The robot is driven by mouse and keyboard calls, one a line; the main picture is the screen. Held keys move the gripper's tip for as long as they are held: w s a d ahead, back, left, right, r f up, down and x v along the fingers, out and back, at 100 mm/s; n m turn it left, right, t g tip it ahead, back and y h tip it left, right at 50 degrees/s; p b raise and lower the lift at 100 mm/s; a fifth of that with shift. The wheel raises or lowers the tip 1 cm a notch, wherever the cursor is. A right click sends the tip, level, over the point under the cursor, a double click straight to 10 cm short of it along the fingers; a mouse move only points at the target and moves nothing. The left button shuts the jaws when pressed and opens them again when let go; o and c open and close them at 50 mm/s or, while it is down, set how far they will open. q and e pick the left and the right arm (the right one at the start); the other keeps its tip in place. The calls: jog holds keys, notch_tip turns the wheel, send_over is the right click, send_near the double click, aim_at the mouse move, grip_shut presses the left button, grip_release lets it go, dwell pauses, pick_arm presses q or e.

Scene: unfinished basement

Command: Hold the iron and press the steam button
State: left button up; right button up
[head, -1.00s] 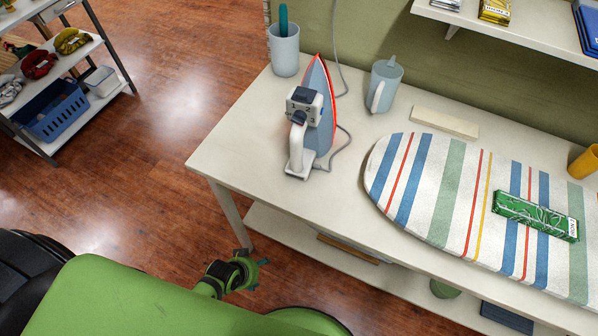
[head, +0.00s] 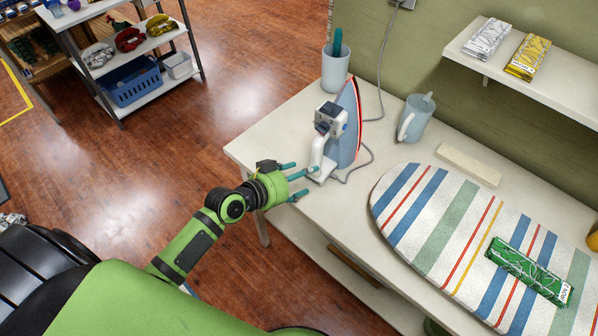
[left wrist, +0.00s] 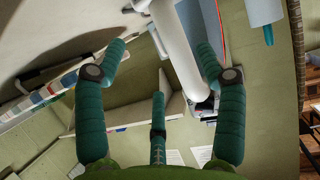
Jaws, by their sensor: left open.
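The iron (head: 345,128) stands upright on its heel near the table's left end, with a grey-blue body, a red-edged soleplate and a white handle facing my arm. The control block (head: 328,120) sits at the top of the handle; I cannot make out the steam button. My left gripper (head: 303,179) is open just left of the iron's lower handle, fingers pointing at it. In the left wrist view the white handle (left wrist: 175,45) runs between the spread teal fingers (left wrist: 161,48), with no clear contact. My right gripper is not in view.
A striped ironing board (head: 440,225) with a green packet (head: 528,271) covers the table's right side. A blue-grey cup (head: 336,69) stands behind the iron, a jug (head: 413,118) to its right. The grey cord (head: 366,160) trails beside the iron. A wall shelf (head: 540,85) overhangs the back.

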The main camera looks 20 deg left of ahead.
aim_at(314, 165)
pick_arm(q)
jog(key=shift+t, duration=0.4)
jog(key=x, duration=0.5)
jog(key=shift+w+a+r+p, duration=0.15)
jog(key=shift+w+r+p, duration=0.15)
jog(key=shift+w, duration=0.35)
jog(key=shift+w+d+f, duration=0.25)
jog(key=shift+w+d, duration=0.1)
jog(key=shift+w, duration=0.15)
jog(key=shift+w+f, duration=0.1)
jog(key=shift+w, duration=0.05)
grip_shut()
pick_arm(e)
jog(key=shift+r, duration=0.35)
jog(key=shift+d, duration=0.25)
